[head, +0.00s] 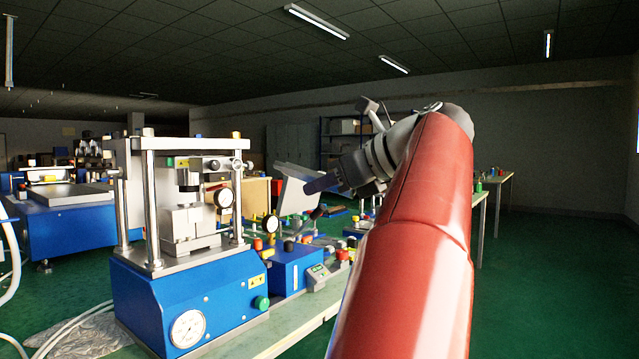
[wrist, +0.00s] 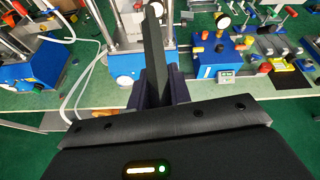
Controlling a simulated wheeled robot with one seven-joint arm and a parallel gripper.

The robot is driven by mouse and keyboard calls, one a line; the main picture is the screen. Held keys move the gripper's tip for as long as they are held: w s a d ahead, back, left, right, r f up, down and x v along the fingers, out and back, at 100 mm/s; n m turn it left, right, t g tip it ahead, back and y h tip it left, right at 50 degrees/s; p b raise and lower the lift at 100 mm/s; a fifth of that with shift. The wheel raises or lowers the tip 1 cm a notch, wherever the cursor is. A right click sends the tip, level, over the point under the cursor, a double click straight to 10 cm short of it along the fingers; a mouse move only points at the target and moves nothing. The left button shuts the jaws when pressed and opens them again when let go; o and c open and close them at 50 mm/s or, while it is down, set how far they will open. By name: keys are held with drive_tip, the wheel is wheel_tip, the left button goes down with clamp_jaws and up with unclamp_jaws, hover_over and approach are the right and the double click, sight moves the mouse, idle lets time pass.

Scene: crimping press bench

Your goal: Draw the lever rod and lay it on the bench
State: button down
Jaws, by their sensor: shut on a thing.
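My gripper (wrist: 160,82) has its two dark purple fingers shut on a long dark bar, the lever rod (wrist: 153,45). In the wrist view the rod stands out between the fingers and runs up the picture, past the front of the press. In the head view my gripper (head: 325,182) is up in the air to the right of the press, above the bench (head: 283,338). There I cannot make out the rod apart from the fingers. The press (head: 200,300) has a blue base, a dial gauge and steel columns; it also shows in the wrist view (wrist: 126,63).
A smaller blue unit (head: 290,272) and several coloured fittings crowd the bench right of the press. Another blue machine stands at far left.

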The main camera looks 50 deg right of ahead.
drive_tip(key=shift+s+d, duration=0.15)
drive_tip(key=shift+s, duration=1.35)
drive_tip(key=shift+s, duration=0.1)
